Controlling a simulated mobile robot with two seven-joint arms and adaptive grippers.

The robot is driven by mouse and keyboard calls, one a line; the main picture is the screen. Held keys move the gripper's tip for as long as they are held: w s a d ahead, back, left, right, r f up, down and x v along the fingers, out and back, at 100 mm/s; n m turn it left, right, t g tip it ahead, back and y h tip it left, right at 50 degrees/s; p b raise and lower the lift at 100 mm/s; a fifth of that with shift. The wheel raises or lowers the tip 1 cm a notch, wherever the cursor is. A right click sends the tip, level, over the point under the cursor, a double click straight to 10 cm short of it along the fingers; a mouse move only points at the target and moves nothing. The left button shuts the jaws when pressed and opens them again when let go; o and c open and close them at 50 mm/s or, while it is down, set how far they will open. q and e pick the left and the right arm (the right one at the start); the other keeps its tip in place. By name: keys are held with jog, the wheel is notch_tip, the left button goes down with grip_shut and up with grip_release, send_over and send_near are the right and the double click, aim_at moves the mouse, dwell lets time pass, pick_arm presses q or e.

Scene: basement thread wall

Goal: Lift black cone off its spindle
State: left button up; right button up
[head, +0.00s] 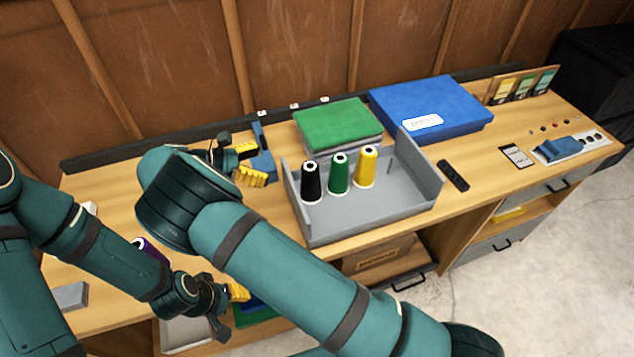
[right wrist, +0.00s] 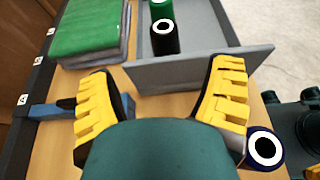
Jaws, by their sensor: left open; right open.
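The black cone (head: 311,181) stands upright at the left end of a row in the grey tray (head: 385,203). It also shows in the right wrist view (right wrist: 165,38), beyond the tray's near wall. My right gripper (head: 255,163) is open and empty, left of the tray and apart from the cone. In the right wrist view its yellow fingers (right wrist: 161,72) are spread wide on the near side of the tray wall. My left gripper (head: 238,298) is open at the bench's front edge, low and left of the tray. Its fingers are partly hidden by my right arm.
A green cone (head: 339,175) and a yellow cone (head: 366,168) stand beside the black one. A bare spindle (head: 390,163) is at right. Green folded cloth (head: 338,122) and a blue box (head: 430,104) lie behind. A dark purple cone (right wrist: 265,149) is near my right finger.

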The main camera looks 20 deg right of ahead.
aim_at(303, 168)
jog(key=shift+s+b+x, duration=0.2)
jog(key=shift+b+x, duration=0.05)
jog(key=shift+x, duration=3.2)
jog(key=shift+s+b+x, duration=0.2)
jog(key=shift+x, duration=3.25)
jog(key=shift+c, duration=0.3)
jog(key=c, duration=1.3)
